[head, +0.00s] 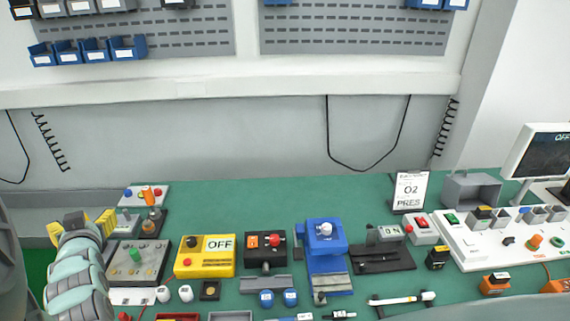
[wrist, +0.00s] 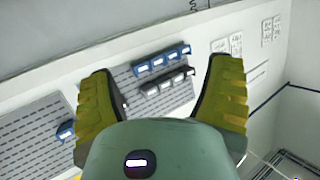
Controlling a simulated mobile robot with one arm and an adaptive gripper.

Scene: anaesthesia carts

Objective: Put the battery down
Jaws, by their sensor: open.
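My gripper (head: 80,222) is at the left end of the green bench in the head view, its yellow fingers pointing up and away from the bench top. In the wrist view the gripper (wrist: 163,72) is open, with its two yellow fingers wide apart and nothing between them. I cannot make out for certain which object is the battery. A small black and yellow block (head: 437,258) and orange and black blocks (head: 494,284) stand at the right of the bench, far from my gripper.
A grey box with a green knob (head: 135,262) stands close right of my gripper. A yellow OFF box (head: 205,256), a blue device (head: 326,240) and a white panel (head: 480,243) crowd the front. The green bench's back middle (head: 240,200) is clear. Blue bins (wrist: 160,62) hang on the wall.

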